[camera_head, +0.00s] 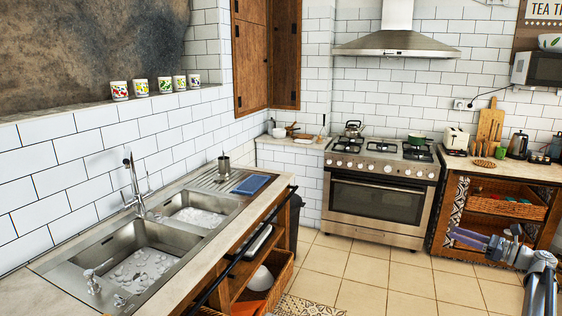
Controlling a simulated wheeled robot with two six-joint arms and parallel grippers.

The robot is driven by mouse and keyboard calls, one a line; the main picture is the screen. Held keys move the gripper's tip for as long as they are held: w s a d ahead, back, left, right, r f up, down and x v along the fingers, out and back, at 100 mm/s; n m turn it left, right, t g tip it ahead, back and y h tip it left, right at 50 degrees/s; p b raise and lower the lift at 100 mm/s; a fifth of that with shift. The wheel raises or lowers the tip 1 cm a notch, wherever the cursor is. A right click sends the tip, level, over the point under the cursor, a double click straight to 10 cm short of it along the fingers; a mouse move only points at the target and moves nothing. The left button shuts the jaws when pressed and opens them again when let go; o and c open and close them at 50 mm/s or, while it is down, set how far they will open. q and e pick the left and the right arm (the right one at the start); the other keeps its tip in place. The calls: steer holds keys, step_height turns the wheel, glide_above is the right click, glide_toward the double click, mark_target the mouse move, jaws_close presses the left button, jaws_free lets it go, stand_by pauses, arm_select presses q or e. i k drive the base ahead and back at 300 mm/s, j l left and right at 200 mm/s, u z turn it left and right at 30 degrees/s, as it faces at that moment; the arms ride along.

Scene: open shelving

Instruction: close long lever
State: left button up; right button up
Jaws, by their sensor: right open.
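A chrome faucet (134,184) stands at the back of the sink, with a small side handle beside its upright spout. My right gripper (455,237) is open and empty at the right, in front of the wooden cabinet, far from the sink. Its fingers point left. My left gripper is not in view.
A double metal sink (181,258) is set in the left counter, with a dark rail along its front edge. An oven (376,206) with a gas hob stands at the back. A wooden cabinet (550,236) with baskets is at the right. The tiled floor (362,268) between them is clear.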

mark_target(151, 192)
steer(key=i+l+z, duration=0.4)
steer(key=i+z, duration=0.15)
steer(key=i, duration=0.15)
steer(key=i+l+z, duration=0.1)
steer(key=i+z, duration=0.15)
steer(key=i+u, duration=0.25)
steer(key=i, duration=0.2)
steer(key=i+l+u, duration=0.3)
steer(key=i+u, duration=0.2)
steer(key=u, duration=0.25)
steer(key=i+u, duration=0.2)
steer(key=u, duration=0.25)
steer(key=i+l+u, duration=0.2)
steer(key=u, duration=0.25)
steer(key=i+l+u, duration=0.15)
steer(key=u, duration=0.25)
steer(key=i+l+u, duration=0.1)
steer(key=u, duration=0.4)
steer(key=i+l+u, duration=0.25)
steer(key=u, duration=0.2)
steer(key=i+l+u, duration=0.15)
steer(key=u, duration=0.35)
steer(key=l+u, duration=0.45)
steer(key=i+j, duration=0.05)
